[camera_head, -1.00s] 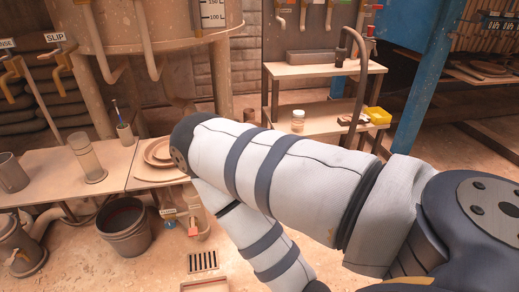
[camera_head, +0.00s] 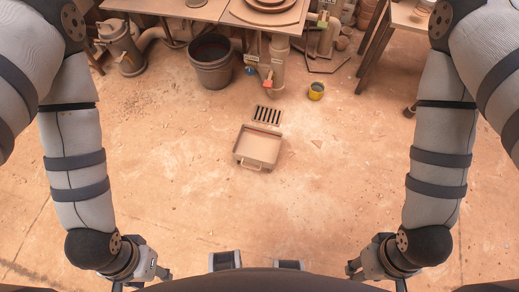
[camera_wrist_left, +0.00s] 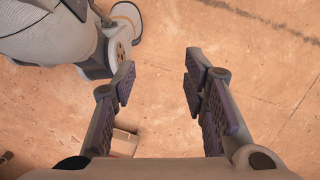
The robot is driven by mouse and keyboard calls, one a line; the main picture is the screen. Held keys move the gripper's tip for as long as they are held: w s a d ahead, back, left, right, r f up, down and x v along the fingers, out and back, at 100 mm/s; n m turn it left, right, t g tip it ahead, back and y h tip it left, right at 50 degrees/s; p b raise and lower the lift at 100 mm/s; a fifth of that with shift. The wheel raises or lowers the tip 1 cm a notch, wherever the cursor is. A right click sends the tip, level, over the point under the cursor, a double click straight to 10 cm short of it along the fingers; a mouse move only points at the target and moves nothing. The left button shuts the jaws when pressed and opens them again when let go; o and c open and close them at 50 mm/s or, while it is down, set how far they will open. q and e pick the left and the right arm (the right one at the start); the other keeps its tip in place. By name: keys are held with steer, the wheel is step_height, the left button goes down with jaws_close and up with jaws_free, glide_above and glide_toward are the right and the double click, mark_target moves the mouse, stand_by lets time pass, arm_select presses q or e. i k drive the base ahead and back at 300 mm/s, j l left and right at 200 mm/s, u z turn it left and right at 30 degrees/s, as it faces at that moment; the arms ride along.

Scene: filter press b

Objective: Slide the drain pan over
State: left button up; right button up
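The drain pan (camera_head: 258,148), a tan open box with a handle on its near side, sits on the floor in the middle of the head view. Its far edge is close to a slotted floor drain (camera_head: 267,115). My left gripper (camera_head: 142,282) is low at the left, well short of the pan; in the left wrist view (camera_wrist_left: 160,80) its fingers are spread with only floor between them. My right gripper (camera_head: 376,275) is low at the right, also away from the pan; its fingers are too small and partly hidden to judge.
A dark bucket (camera_head: 211,62) and a pipe with a red-handled valve (camera_head: 278,70) stand beyond the drain under the table. The floor around the pan's near side is clear.

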mark_target(256, 145)
steer(key=i+z, duration=0.3)
steer(key=z, duration=0.2)
steer(key=i+j+z, duration=0.15)
steer(key=z, duration=0.3)
steer(key=i, duration=0.1)
